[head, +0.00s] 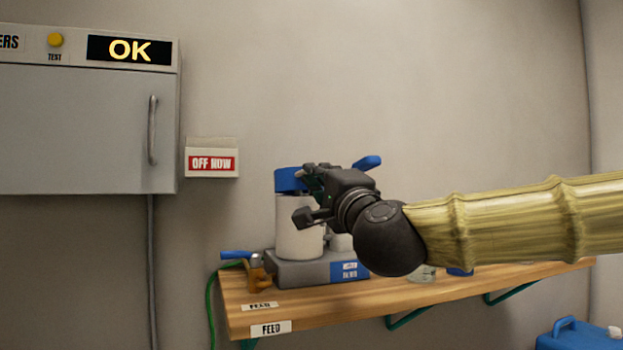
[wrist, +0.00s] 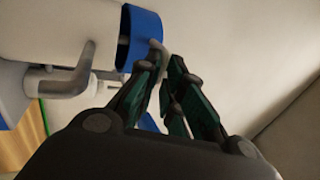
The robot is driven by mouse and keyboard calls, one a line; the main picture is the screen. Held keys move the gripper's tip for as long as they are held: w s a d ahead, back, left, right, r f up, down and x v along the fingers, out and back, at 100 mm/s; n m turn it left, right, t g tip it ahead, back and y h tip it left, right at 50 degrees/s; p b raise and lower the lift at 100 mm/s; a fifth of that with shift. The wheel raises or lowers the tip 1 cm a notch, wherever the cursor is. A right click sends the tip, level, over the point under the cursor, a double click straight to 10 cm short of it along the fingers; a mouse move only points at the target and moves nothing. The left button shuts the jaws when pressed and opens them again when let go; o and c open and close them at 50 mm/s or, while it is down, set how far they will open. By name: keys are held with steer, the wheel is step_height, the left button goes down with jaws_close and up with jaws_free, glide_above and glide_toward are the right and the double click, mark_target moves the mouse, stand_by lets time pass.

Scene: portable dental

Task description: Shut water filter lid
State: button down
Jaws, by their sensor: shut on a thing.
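The water filter is a white canister (head: 298,228) with a blue cap (head: 289,180) on top, standing on a grey base. In the wrist view the canister (wrist: 62,28) lies sideways with the blue cap (wrist: 142,40) at its right end. A tilted blue piece (head: 368,162) sticks up behind my gripper; I cannot tell if it is the lid. My gripper (head: 310,177) is beside the cap, hiding part of it. In the wrist view its fingertips (wrist: 167,56) are nearly together around a small pale grey tab (wrist: 163,46) by the cap's edge.
The grey base (head: 300,270) sits on a wooden shelf (head: 410,295). A blue-handled brass valve (head: 256,268) with a green hose stands left of it. A grey wall cabinet (head: 85,130) hangs at left. A blue container (head: 580,335) stands low at right.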

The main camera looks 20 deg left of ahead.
steer(key=shift+f+b, duration=0.4)
steer(key=shift+f, duration=1.05)
steer(key=c, duration=1.5)
jaws_free()
steer(key=shift+a+f, duration=0.1)
steer(key=shift+c, duration=0.2)
steer(key=shift+r, duration=0.2)
